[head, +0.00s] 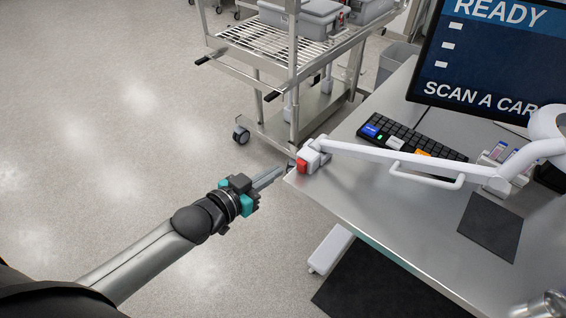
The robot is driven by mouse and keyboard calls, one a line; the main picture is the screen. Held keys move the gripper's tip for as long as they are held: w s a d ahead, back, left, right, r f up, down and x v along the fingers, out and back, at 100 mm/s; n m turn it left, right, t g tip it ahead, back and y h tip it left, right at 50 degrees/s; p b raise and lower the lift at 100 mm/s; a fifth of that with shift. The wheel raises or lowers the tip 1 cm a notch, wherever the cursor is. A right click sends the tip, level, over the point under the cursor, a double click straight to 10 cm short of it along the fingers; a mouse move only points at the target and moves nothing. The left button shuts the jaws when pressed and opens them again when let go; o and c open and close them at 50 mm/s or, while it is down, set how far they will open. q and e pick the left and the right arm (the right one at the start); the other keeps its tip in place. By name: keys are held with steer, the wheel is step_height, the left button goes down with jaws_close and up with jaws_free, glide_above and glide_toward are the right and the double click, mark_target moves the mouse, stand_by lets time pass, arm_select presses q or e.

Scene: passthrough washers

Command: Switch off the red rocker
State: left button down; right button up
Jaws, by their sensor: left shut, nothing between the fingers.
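The red rocker (302,166) is a small red piece on the left face of a white block (314,158). A short gap shows between the fingertips and the rocker in the picture. The rocker's exact tilt is too small to tell. My right gripper does not show.
A white jointed arm (420,163) runs from the block across the desk (370,212). A keyboard (415,140), a dark mat (489,226) and a monitor (490,60) are on the desk side. A wire-shelf cart (270,42) stands behind. Open floor lies left.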

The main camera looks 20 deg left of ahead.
arm_select(q)
steer(key=shift+v, duration=1.15)
steer(key=shift+f, duration=0.3)
steer(key=s+a+f+n+g+y+b, duration=0.15)
steer(key=s+f, duration=0.25)
steer(key=f, duration=0.7)
steer(key=s+a+f+g+y+b, duration=0.2)
steer(key=s+a+f+b, duration=0.1)
steer(key=f, duration=0.7)
steer(key=s+a+f+n+g+y+b, duration=0.15)
steer(key=s+f, duration=0.25)
steer(key=f, duration=0.7)
steer(key=s+d+f+g+b, duration=0.2)
steer(key=s+f+g, duration=0.2)
steer(key=s+f, duration=0.5)
steer(key=s+d+f+m+g+b, duration=0.1)
steer(key=s+d+f+g+b, duration=0.2)
steer(key=s+f, duration=0.6)
steer(key=s+g, duration=0.1)
steer(key=s, duration=0.5)
steer(key=shift+s+d+f, duration=0.25)
steer(key=shift+s+d, duration=0.05)
